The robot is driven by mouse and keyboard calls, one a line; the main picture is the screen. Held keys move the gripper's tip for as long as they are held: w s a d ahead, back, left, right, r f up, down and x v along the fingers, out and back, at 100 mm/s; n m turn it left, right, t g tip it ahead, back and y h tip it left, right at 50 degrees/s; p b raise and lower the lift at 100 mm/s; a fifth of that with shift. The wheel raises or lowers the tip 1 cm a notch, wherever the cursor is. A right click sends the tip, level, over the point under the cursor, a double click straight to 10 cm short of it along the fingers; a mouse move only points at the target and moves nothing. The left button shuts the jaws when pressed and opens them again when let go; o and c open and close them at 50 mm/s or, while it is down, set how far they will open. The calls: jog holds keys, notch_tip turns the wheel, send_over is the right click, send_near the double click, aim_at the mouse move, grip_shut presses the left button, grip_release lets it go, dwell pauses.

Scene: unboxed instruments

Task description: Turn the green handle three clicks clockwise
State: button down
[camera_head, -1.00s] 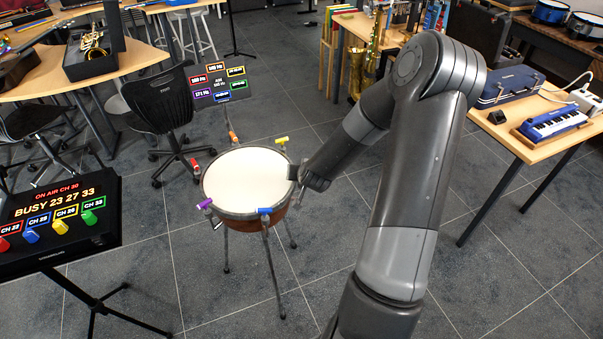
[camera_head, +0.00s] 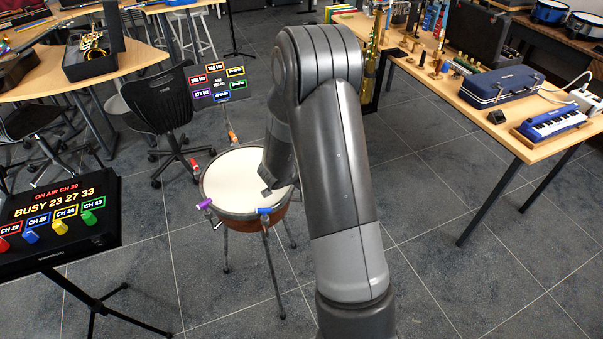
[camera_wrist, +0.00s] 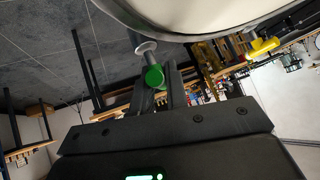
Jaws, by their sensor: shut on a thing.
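The drum (camera_head: 232,186) is a kettledrum with a pale head and a copper-brown bowl, with coloured handles around its rim. In the wrist view the green handle (camera_wrist: 154,77) shows nearly end-on, below the drum's rim (camera_wrist: 165,34). My gripper (camera_wrist: 158,88) is shut on it, with the dark fingers close about the handle. In the head view my arm covers the drum's right side, so the green handle and my fingertips are hidden there.
Around the rim are purple (camera_head: 205,204), blue (camera_head: 264,211), red (camera_head: 194,163) and orange (camera_head: 233,138) handles; a yellow one (camera_wrist: 262,47) shows in the wrist view. A pitch screen (camera_head: 219,84) stands behind. A black panel (camera_head: 62,219) with coloured knobs stands left.

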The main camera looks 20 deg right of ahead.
jog(key=shift+m+g+h, duration=0.4)
jog(key=shift+m+g, duration=0.1)
jog(key=shift+m, duration=0.4)
jog(key=c, duration=1.4)
grip_release()
jog(key=shift+c, duration=0.2)
jog(key=v, duration=1)
jog(key=shift+a+r, duration=0.25)
jog(key=shift+a, duration=0.05)
